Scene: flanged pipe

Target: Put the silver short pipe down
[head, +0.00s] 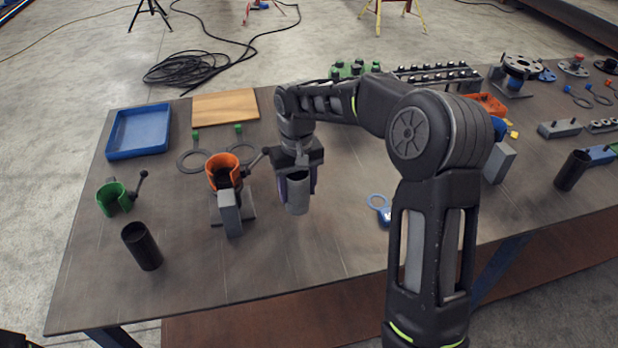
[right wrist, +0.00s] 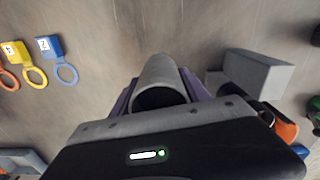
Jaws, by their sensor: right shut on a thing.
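The silver short pipe (head: 298,193) is a grey hollow cylinder, held upright in my right gripper (head: 298,184) near the middle of the table. The fingers are shut on either side of it. In the right wrist view the pipe (right wrist: 160,82) shows its open end between the purple finger pads of my right gripper (right wrist: 160,98). I cannot tell for sure whether its lower end touches the table (head: 330,245). My left gripper is not in view.
An orange clamp (head: 222,172) on a grey block stands just left of the pipe. A green clamp (head: 115,198), a black pipe (head: 142,246) and a blue tray (head: 139,131) are farther left. A blue ring tag (head: 380,208) lies to the right. The table in front is clear.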

